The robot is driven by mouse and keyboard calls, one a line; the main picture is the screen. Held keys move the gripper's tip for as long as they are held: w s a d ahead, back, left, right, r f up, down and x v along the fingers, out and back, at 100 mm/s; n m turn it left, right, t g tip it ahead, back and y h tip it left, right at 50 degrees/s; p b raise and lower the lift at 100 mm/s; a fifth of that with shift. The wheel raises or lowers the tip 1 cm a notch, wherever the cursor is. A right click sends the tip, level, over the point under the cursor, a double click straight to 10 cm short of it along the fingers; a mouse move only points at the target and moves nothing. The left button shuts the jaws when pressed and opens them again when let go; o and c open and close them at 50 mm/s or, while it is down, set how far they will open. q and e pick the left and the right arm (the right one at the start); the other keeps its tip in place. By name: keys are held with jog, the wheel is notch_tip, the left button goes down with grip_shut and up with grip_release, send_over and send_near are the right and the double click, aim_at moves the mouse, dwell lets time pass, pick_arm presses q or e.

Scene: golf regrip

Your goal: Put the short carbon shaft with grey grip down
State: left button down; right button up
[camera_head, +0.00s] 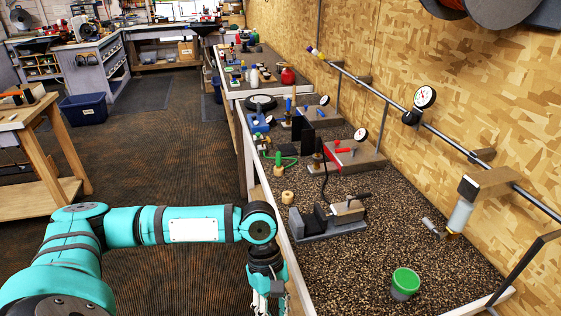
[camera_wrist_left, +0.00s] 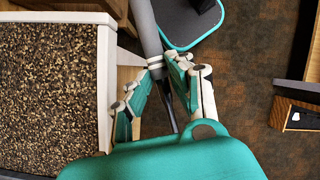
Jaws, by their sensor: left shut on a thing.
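My left gripper (camera_head: 268,292) hangs at the bottom of the head view, beside the left edge of the workbench. In the left wrist view my left gripper (camera_wrist_left: 160,76) is shut on the short carbon shaft with grey grip (camera_wrist_left: 146,28). The grey grip runs up out of the top of that view, and a thin dark length shows between the fingers. The shaft is over the floor side of the bench edge. In the head view I cannot make out the shaft. My right gripper is in neither view.
The workbench has a speckled top (camera_head: 350,255) with a wide bare area at the front. A grey vise (camera_head: 325,222), a green-topped cup (camera_head: 405,283) and several tools stand on it. A white-and-grey cylinder (camera_head: 459,215) is mounted at the right by the wall. Floor (camera_head: 160,165) is open at left.

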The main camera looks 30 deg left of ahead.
pick_arm(q)
jog(key=a+r+n+t, duration=0.1)
jog(key=a+n+t, duration=0.3)
jog(key=a, duration=0.6)
jog(key=shift+n+g+h, duration=0.4)
jog(key=shift+n, duration=0.3)
jog(key=w+f+p, duration=0.1)
jog(key=w, duration=0.4)
jog(key=w+d+f+p, duration=0.1)
jog(key=w+p, duration=0.1)
jog(key=w, duration=0.4)
jog(key=w+d+f+p, duration=0.1)
jog(key=w+f, duration=0.1)
jog(key=w, duration=0.3)
jog(key=shift+w+p, duration=0.15)
jog(key=shift+p, duration=0.15)
jog(key=shift+f, duration=0.5)
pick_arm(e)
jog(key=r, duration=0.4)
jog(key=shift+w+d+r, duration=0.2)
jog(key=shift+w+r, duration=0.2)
